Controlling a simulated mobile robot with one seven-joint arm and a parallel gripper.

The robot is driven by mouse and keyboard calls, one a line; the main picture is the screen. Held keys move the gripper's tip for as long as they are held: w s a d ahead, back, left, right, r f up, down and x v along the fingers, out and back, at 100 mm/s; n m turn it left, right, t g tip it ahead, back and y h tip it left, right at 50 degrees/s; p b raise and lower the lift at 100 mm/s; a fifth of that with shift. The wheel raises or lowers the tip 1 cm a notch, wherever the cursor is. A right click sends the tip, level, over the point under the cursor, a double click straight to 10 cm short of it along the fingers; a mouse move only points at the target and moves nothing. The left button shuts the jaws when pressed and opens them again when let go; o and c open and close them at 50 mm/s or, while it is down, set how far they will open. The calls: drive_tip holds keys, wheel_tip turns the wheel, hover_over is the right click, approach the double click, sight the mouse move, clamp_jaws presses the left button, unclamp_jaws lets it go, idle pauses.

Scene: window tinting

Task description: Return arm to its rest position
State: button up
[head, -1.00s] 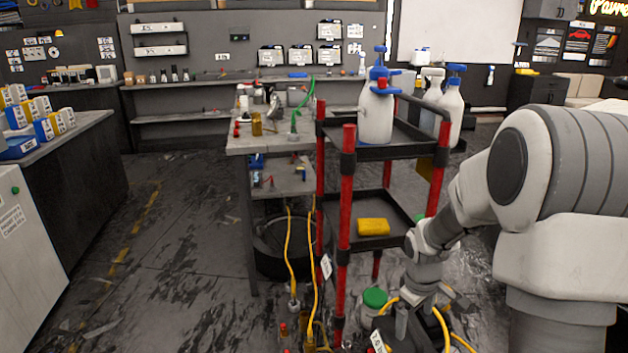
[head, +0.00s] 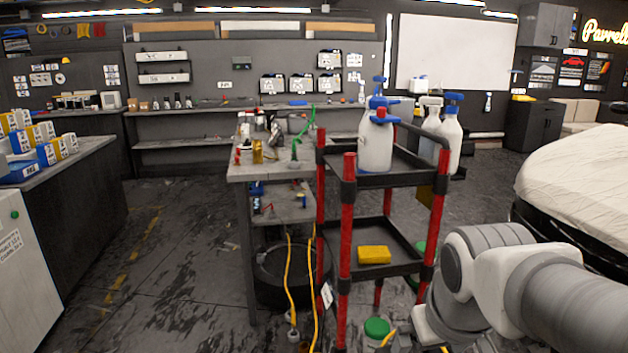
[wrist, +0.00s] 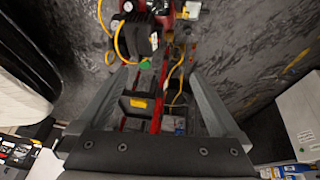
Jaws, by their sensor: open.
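My arm (head: 500,283) is folded low at the right of the head view, beside the red and black cart (head: 347,215). My gripper (wrist: 159,72) shows in the wrist view with its two grey fingers spread apart and nothing between them. It points down over the floor, and the cart's red post and black shelves show between and beyond the fingers. In the head view the fingers cannot be made out; the arm's end is at the bottom edge.
Spray bottles (head: 376,140) stand on the cart's top shelf and a yellow sponge (head: 374,255) on its lower shelf. A white-covered car (head: 580,180) is at right. Yellow hoses (head: 290,290) hang beside the cart. Open floor (head: 190,270) lies at left.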

drive_tip(key=s+a+r+m+t, duration=0.1)
drive_tip(key=s+a+r, duration=0.1)
drive_tip(key=s, duration=0.4)
wheel_tip(320, 180, up, 18)
drive_tip(key=p, duration=1.8)
drive_tip(key=shift+d+f+y, duration=0.15)
drive_tip(key=shift+f+y, duration=0.1)
drive_tip(key=shift+y, duration=0.15)
drive_tip(key=shift+w, duration=0.1)
